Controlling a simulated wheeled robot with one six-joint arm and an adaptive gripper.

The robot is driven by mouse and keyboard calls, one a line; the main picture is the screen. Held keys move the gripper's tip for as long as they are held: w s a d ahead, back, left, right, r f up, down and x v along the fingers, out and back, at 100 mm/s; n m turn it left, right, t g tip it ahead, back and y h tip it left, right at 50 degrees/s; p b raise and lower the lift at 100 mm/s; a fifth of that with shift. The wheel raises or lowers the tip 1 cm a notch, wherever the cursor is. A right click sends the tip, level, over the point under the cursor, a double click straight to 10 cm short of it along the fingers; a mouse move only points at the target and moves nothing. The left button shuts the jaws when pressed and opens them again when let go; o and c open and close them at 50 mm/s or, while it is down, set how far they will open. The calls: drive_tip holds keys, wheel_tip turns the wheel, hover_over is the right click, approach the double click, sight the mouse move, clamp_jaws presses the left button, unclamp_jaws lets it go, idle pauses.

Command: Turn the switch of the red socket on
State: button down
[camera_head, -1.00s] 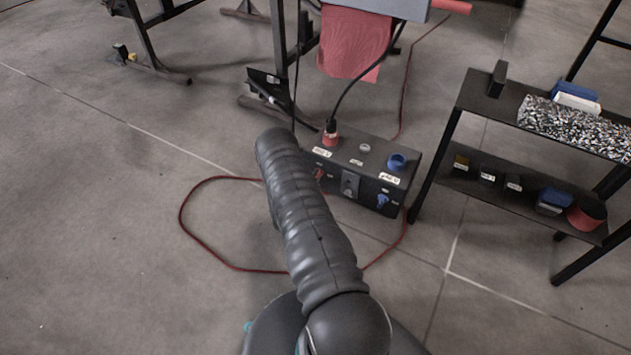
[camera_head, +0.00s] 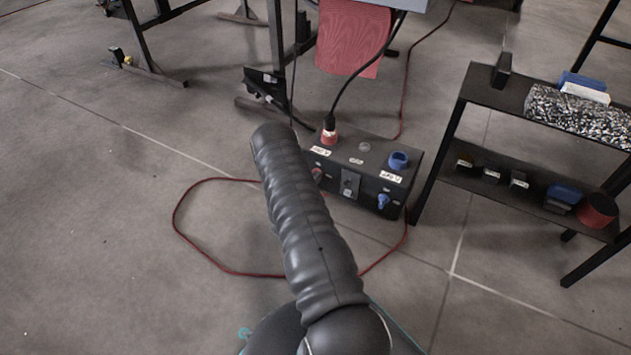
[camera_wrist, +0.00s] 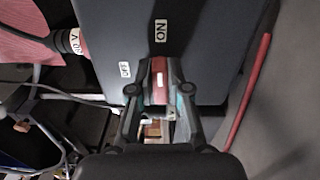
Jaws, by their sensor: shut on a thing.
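The dark socket box (camera_head: 340,203) stands on the floor, with a red socket (camera_head: 329,137) and plug on top at its left. A small red switch (camera_head: 317,175) shows on the front below it, beside my arm. In the wrist view my gripper (camera_wrist: 159,75) is shut on the red switch (camera_wrist: 159,68), one finger on each side. The switch handle points toward the ON label (camera_wrist: 161,30); the OFF label (camera_wrist: 125,69) is to its left. In the head view my arm hides my gripper.
A blue socket (camera_head: 398,160) and blue switch (camera_head: 383,201) are on the box's right side. A black shelf (camera_head: 445,150) with several items stands to the right. A red cable (camera_head: 178,205) loops on the floor around my arm.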

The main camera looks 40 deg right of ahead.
drive_tip(key=shift+m, duration=0.4)
drive_tip(key=c, duration=1.1)
unclamp_jaws()
drive_tip(key=v, duration=1.2)
drive_tip(key=shift+s+f, duration=0.1)
drive_tip(key=shift+n, duration=0.3)
